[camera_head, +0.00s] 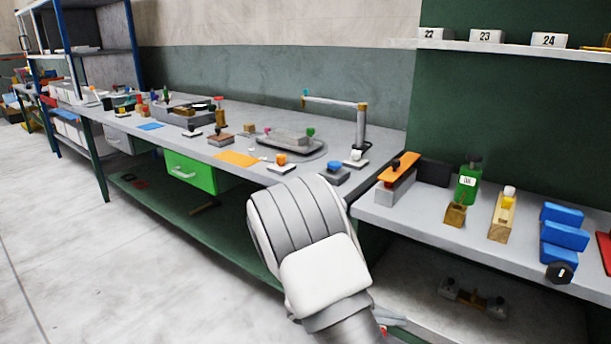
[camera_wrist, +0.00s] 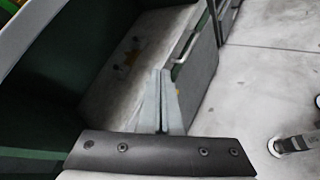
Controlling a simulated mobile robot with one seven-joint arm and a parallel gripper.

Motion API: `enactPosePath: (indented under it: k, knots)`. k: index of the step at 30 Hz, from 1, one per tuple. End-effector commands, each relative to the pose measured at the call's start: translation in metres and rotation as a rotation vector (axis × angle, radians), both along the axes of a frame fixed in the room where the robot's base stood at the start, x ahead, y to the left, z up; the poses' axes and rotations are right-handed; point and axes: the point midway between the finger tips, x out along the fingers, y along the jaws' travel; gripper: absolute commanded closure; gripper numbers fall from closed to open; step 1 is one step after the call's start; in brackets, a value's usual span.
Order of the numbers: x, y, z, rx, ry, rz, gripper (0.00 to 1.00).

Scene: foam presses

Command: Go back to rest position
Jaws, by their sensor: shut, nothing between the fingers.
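In the wrist view my gripper (camera_wrist: 163,100) is shut, its two fingers together with nothing between them. It points down past the bench toward the floor and a grey drawer-like front, touching nothing that I can see. In the head view my white and grey arm rises in front of the bench at the bottom middle.
A long grey workbench (camera_head: 340,132) with several small fixtures runs along the wall. A green drawer (camera_head: 190,173) hangs under it. A right-hand shelf (camera_head: 425,217) carries a green bottle (camera_head: 468,184) and blue blocks (camera_head: 563,235). Open concrete floor (camera_head: 100,270) lies at left.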

Motion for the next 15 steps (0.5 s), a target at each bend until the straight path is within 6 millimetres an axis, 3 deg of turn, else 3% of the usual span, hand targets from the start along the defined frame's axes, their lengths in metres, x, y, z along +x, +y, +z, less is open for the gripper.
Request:
enactPosePath:
  k: [3, 15]
  knots:
    - [-0.017, -0.005, 0.027, 0.121, -0.062, -0.113, 1.00]
    - [-0.079, -0.003, 0.102, 0.514, -0.262, -0.414, 1.00]
